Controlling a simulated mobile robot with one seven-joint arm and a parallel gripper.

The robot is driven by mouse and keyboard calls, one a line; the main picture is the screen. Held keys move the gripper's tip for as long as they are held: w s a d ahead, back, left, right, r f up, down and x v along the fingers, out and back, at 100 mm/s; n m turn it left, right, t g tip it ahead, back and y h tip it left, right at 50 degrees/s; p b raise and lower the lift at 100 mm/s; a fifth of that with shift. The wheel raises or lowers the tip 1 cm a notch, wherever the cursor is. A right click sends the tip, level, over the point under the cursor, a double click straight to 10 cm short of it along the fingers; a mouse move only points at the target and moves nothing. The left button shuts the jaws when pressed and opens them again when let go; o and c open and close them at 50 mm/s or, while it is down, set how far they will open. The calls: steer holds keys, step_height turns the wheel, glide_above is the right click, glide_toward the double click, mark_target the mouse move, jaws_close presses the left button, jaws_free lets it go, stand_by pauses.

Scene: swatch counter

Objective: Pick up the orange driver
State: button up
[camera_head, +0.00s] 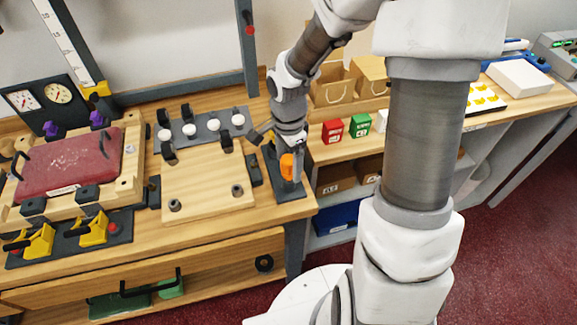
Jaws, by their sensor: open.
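The orange driver (286,166) shows as a small bright orange patch at the right end of the wooden workbench. It appears at a dark grey stand or base plate (290,192) near the bench edge. My gripper (297,168) points down right at the orange driver, with a finger overlapping its right side in this view. The jaws are open. Part of the driver is hidden by the gripper, and I cannot tell whether the fingers touch it or surround it.
A wooden board fixture (208,190) with black clamps and white knobs stands left of the driver. Further left is a red pad (70,165) in a wooden frame with yellow clamps. Red (332,131) and green (359,126) boxes stand on the right-hand counter. Bare bench lies in front.

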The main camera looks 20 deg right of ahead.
steer(key=shift+f, duration=0.85)
steer(key=shift+c, duration=0.2)
jaws_close()
steer(key=shift+r, duration=0.15)
steer(key=shift+r, duration=0.55)
steer(key=r, duration=0.2)
steer(key=d+r, duration=0.1)
steer(key=shift+s+r, duration=0.25)
steer(key=s+d+r+p, duration=0.1)
steer(key=s+d+r, duration=0.4)
steer(key=d, duration=0.4)
steer(key=shift+s+r, duration=0.25)
steer(key=shift+r, duration=0.35)
